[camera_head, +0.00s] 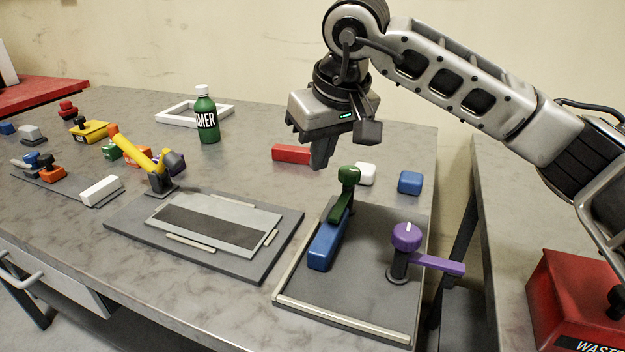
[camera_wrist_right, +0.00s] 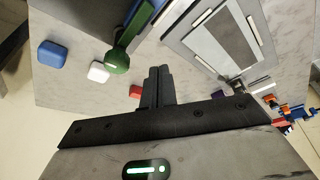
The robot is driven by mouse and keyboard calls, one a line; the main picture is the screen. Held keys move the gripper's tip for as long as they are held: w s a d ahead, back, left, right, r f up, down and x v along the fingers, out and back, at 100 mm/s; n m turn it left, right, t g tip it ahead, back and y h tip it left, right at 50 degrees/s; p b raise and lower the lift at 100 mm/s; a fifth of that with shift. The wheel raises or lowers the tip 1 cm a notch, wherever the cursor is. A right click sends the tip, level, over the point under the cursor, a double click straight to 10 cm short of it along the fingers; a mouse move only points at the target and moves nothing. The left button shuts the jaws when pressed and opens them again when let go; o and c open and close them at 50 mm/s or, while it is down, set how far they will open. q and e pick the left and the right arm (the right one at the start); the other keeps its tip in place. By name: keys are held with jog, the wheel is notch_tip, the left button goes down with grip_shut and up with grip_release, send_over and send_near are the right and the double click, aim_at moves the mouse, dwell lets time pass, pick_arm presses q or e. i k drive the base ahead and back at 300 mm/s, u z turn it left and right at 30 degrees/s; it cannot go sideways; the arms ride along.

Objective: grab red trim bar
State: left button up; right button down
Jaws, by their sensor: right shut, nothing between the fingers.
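The red trim bar (camera_head: 292,154) lies on the grey table behind the chassis plates, just left of my right gripper in the head view. In the right wrist view a small red part of the bar (camera_wrist_right: 135,91) shows beside the fingers; the rest is hidden behind the gripper. My right gripper (camera_head: 321,160) points down above the table, to the right of the bar, with its fingers together and nothing between them. It also shows in the right wrist view (camera_wrist_right: 159,75). My left gripper is not in view.
A white block (camera_head: 365,173), a blue block (camera_head: 410,182) and a tray (camera_head: 360,305) with green and purple levers stand near my right gripper. A green bottle (camera_head: 206,118) stands to the left. A flat grey plate (camera_head: 130,222) lies in front.

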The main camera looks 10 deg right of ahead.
aim_at(280, 151)
jog(key=k, duration=1)
